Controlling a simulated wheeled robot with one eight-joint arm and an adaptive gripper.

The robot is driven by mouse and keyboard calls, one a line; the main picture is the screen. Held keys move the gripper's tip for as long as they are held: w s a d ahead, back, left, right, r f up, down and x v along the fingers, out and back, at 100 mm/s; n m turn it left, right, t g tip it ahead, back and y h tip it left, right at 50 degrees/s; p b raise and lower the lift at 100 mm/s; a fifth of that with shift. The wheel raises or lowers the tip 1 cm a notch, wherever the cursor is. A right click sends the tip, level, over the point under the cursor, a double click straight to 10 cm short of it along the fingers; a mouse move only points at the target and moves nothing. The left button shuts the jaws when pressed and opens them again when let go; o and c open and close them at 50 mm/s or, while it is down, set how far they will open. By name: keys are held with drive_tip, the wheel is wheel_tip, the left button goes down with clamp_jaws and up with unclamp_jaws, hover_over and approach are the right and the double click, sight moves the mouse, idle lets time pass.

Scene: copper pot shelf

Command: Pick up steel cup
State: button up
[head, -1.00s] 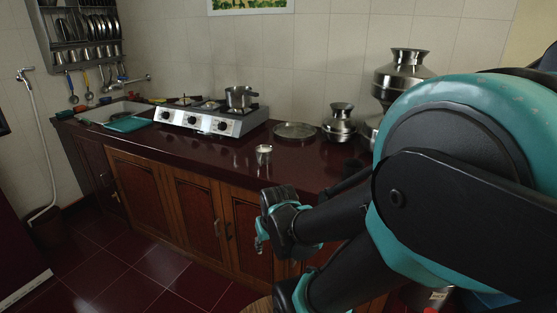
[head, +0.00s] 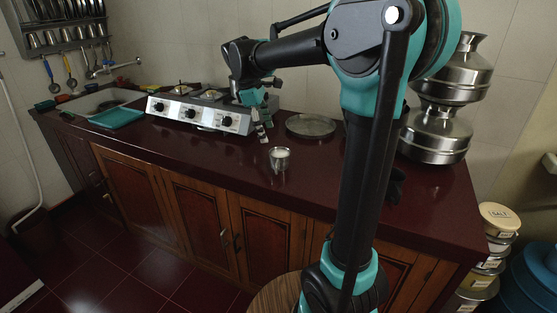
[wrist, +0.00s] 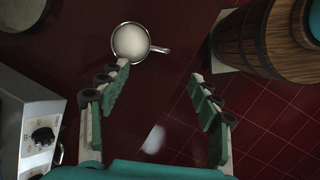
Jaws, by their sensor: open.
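The steel cup (head: 279,160) stands upright near the front edge of the dark red counter, with something white inside. In the wrist view the cup (wrist: 130,41) is seen from above, its handle pointing right, just past the tip of the left finger. My gripper (head: 262,131) is above the counter between the stove and the cup, pointing down. In the wrist view my gripper (wrist: 160,70) is open, with nothing between its green-padded fingers. The cup is not between them.
The stove (head: 205,111) is left of my gripper. A steel plate (head: 311,125) lies behind the cup. Stacked steel pots (head: 437,132) stand at the right. A wooden barrel-like stool (wrist: 235,38) is below the counter edge. The counter around the cup is clear.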

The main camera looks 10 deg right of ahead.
sight(277, 162)
drive_tip(key=x, duration=1)
drive_tip(key=shift+f, duration=0.4)
drive_tip(key=shift+x, duration=2.7)
drive_tip(key=shift+w+a, duration=0.15)
clamp_jaws()
